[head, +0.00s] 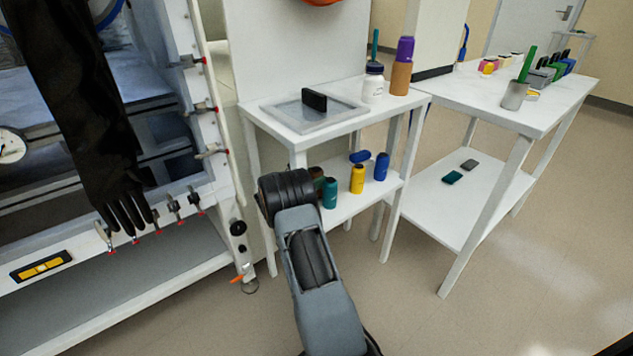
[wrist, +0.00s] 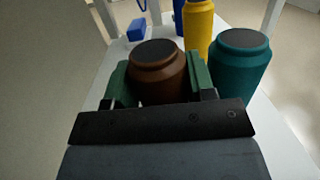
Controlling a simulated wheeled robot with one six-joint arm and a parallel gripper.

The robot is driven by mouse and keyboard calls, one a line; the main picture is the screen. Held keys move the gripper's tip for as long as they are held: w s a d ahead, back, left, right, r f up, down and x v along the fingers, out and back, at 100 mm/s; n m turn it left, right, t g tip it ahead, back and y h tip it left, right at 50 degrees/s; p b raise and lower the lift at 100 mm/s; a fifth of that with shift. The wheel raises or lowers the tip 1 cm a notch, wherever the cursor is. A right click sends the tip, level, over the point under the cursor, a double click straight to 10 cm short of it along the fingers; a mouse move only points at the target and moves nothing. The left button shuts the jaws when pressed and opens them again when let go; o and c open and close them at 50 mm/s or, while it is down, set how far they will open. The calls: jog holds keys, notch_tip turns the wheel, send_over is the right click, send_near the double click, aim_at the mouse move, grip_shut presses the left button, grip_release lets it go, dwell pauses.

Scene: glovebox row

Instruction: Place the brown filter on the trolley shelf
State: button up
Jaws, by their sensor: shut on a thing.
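The brown filter (wrist: 158,75), a dark-capped round canister, is upright between the two green fingers of my gripper (wrist: 158,82) in the wrist view. The gripper is shut on it. In the head view my gripper (head: 316,178) is at the left end of the trolley's lower shelf (head: 345,205), and my arm mostly hides the filter. The white shelf (wrist: 97,92) shows around and below the filter in the wrist view. I cannot tell whether the filter's base touches it, as the gripper hides it.
A teal canister (wrist: 240,62) stands close right of the filter. A yellow canister (wrist: 199,28) and a blue canister (head: 381,166) stand farther along, with a blue item lying (head: 359,156) behind. The trolley's top (head: 380,108) is above. A glovebox (head: 170,120) stands left.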

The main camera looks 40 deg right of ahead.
jog(key=shift+f, duration=0.1)
jog(key=shift+f, duration=0.1)
jog(key=o, duration=0.7)
jog(key=shift+o, duration=0.2)
jog(key=shift+a+r, duration=0.2)
jog(key=shift+r, duration=0.05)
jog(key=a+p, duration=0.1)
jog(key=a, duration=0.2)
jog(key=w+a+f+p, duration=0.1)
jog(key=a, duration=0.3)
jog(key=a+p, duration=0.1)
jog(key=a, duration=0.3)
jog(key=shift+w+a+f+p, duration=0.2)
jog(key=shift+w+p, duration=0.2)
